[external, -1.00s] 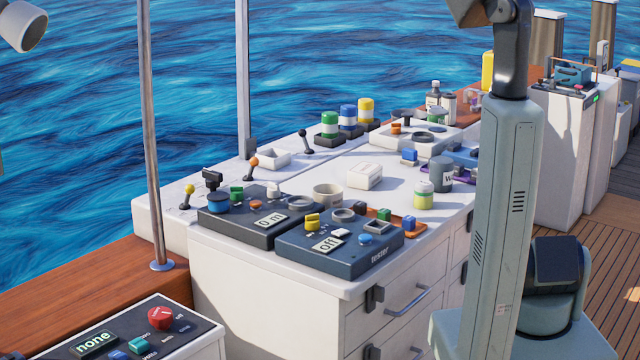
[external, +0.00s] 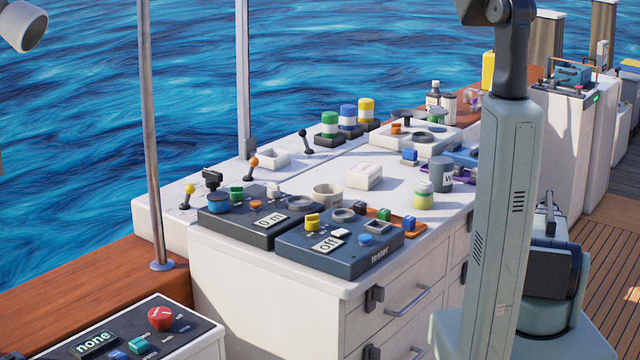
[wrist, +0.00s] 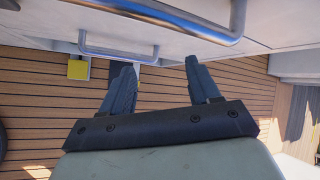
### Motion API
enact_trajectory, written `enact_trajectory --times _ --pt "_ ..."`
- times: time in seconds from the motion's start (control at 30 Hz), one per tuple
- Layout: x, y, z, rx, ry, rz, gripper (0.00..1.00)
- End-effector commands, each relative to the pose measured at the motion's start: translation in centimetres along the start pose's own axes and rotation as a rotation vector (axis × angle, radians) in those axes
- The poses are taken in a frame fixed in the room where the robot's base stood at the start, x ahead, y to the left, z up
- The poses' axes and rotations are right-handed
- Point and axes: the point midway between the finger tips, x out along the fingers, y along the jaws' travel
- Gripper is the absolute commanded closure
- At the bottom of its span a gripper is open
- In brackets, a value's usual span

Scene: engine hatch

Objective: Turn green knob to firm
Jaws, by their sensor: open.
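Several small knobs could be the green one. A green knob (external: 236,193) sits on the left dark panel marked "0 m", and another green knob (external: 384,215) is at the back edge of the blue "tester" panel. A teal-green knob (external: 138,345) sits on the panel reading "none" at the bottom left. I cannot read "firm" on any label. My gripper (wrist: 157,68) is open and empty in the wrist view, over the wooden deck beside metal drawer handles. No green knob shows in that view. The gripper's fingers are not clearly visible in the external view.
A white drawer cabinet (external: 270,310) carries the panels, with handles (external: 407,301) sticking out in front. Drawer handles (wrist: 150,15) also cross the top of the wrist view. A red knob (external: 160,318) is beside the teal-green one. Upright poles (external: 150,130) stand at left.

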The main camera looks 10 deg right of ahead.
Motion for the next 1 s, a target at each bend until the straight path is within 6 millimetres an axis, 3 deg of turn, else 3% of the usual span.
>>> enact_trajectory --times 0.03,0.1,0.3,0.43,0.57,0.67,0.77,1.0 --pt "-1.4 -3.4 -0.8 0.057 -0.005 -0.052 0.39" --pt "-3.5 -7.2 -1.4 0.137 -0.018 -0.118 0.39" --pt "-9.7 -16.3 -2.4 0.33 -0.077 -0.276 0.39" --pt "-12.8 -20.3 -1.8 0.405 -0.122 -0.337 0.39" --pt "-15.2 -23.3 0.2 0.445 -0.173 -0.371 0.39" --pt "-16.3 -25.0 3.2 0.447 -0.22 -0.374 0.39" --pt "-16.7 -25.8 8.0 0.418 -0.276 -0.352 0.39" --pt "-15.8 -24.4 20.5 0.274 -0.388 -0.252 0.39"
